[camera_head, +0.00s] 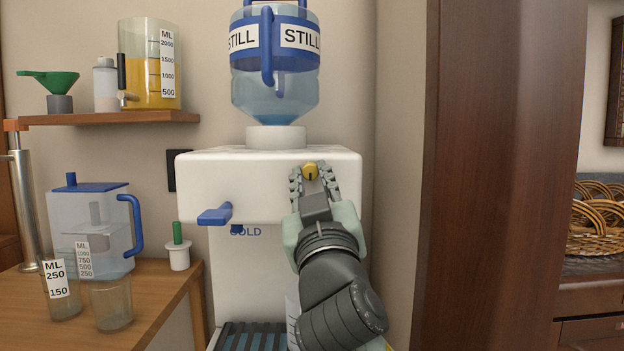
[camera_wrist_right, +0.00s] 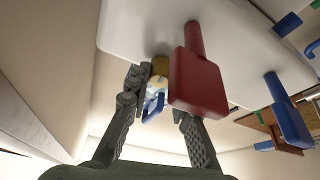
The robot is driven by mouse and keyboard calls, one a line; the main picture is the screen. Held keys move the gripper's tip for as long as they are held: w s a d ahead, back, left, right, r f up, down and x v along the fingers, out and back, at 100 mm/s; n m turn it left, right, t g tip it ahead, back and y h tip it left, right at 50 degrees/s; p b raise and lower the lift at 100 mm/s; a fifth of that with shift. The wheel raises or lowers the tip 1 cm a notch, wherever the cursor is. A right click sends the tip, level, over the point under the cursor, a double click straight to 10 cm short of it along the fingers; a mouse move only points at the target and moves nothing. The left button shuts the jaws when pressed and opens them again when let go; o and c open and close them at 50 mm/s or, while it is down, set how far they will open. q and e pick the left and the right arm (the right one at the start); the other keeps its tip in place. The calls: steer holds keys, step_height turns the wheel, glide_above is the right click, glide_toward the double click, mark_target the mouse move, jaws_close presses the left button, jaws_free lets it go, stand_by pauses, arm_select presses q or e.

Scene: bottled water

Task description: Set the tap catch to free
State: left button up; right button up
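The tap catch appears to be the small round yellow knob (camera_head: 310,172) with a dark mark, on the upper right front of the white water dispenser (camera_head: 270,185). My right gripper (camera_head: 311,178) is open, its two fingers apart on either side of the knob. In the right wrist view the yellow knob (camera_wrist_right: 160,65) shows between the fingertips (camera_wrist_right: 160,92), and I cannot tell whether either finger touches it. A red tap lever (camera_wrist_right: 198,82) covers part of one finger there; in the head view my gripper hides this lever. My left gripper is not in view.
A blue cold tap lever (camera_head: 215,215) juts out left of my right gripper. A bottle marked STILL (camera_head: 275,85) stands on the dispenser. A wooden table (camera_head: 165,310) at left holds a jug (camera_head: 90,225) and measuring cups. A dark wooden panel (camera_head: 500,180) stands at right.

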steer(key=shift+o, duration=0.8)
steer(key=shift+a, duration=0.25)
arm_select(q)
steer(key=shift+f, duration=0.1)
arm_select(e)
steer(key=shift+s, duration=0.1)
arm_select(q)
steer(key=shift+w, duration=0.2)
arm_select(e)
steer(key=v, duration=1.2)
